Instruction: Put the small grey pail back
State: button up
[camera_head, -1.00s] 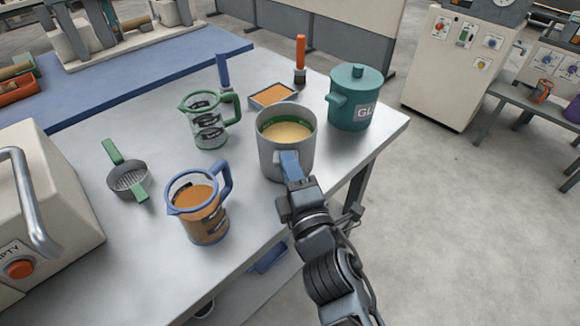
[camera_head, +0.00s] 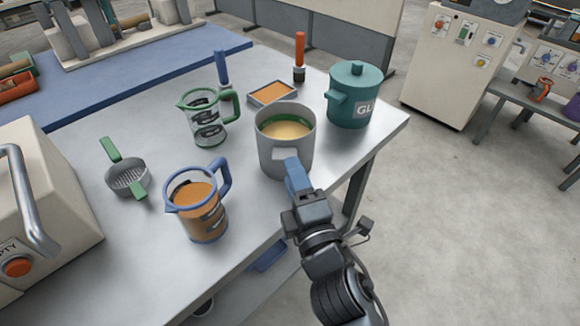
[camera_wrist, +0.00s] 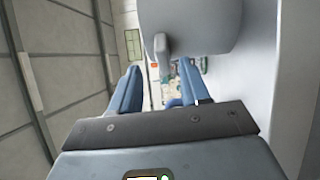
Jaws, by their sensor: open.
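The small grey pail (camera_head: 284,150) stands upright on the metal table, near its front right edge. It has a green band inside the rim and holds a pale yellow liquid. Its short grey handle points toward my arm. My gripper (camera_head: 292,170) is in front of the pail, just off the handle, with blue fingers. In the wrist view my gripper (camera_wrist: 160,85) has its fingers spread apart and nothing between them. The pail (camera_wrist: 195,22) fills the upper middle there, with its handle (camera_wrist: 161,46) just beyond the fingertips.
A teal lidded pot (camera_head: 353,98) stands right of the pail. An orange-filled tray (camera_head: 272,94) and a green-handled jug (camera_head: 205,122) are behind it. A blue-handled jug (camera_head: 200,215) of orange liquid and a strainer (camera_head: 128,180) are left.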

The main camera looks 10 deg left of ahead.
jog(key=b+v, duration=0.1)
jog(key=v, duration=0.7)
jog(key=shift+s+b, duration=0.3)
jog(key=shift+s, duration=0.05)
jog(key=shift+d, duration=0.1)
jog(key=s+d+f+m+h, duration=0.4)
jog(key=s+d+m, duration=0.7)
jog(key=s+d, duration=0.4)
jog(key=s+d+r+m+g+h, duration=0.1)
jog(key=s+d+r+m+h, duration=0.1)
jog(key=s+m, duration=0.4)
jog(key=s+d+r+m+g+h, duration=0.1)
jog(key=s+d+r+m+h, duration=0.1)
jog(key=s+d+m, duration=0.3)
jog(key=s+r+m, duration=0.1)
jog(key=s, duration=0.3)
